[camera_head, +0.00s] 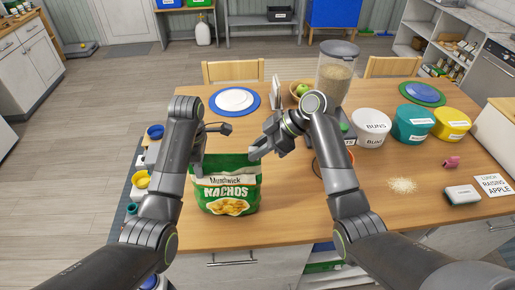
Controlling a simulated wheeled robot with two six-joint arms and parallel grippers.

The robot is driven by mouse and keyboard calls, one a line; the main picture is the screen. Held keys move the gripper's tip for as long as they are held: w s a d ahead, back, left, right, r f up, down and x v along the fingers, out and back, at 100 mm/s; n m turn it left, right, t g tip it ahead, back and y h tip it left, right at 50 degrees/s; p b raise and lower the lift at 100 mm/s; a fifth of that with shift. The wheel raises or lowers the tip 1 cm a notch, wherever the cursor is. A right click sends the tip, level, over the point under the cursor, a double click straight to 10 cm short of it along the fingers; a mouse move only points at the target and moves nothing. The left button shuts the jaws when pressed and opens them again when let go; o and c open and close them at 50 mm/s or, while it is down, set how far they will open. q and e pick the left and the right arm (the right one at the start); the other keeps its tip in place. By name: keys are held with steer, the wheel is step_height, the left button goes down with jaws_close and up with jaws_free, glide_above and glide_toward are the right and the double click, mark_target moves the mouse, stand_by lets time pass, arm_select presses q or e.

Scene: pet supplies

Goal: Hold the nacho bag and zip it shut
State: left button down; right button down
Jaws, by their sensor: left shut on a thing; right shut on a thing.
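The nacho bag (226,189) is green and white with a picture of chips, and it stands upright near the front edge of the wooden table. My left gripper (197,170) is shut on the bag's upper left edge. My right gripper (256,152) is shut at the bag's upper right corner, apparently on its top edge where the zip would be. The zip itself is too small to make out, and the arm and fingers partly cover the top edge.
A tall clear container (336,75), a white tub (372,128), a teal tub (412,123) and a yellow tub (452,124) stand behind to the right.

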mark_target(235, 154)
steer(key=a, duration=0.4)
steer(key=shift+w+a, duration=0.1)
steer(key=shift+a, duration=0.15)
steer(key=shift+d, duration=0.1)
steer(key=c, duration=1.2)
jaws_free()
steer(key=shift+c, duration=0.2)
steer(key=v, duration=1.2)
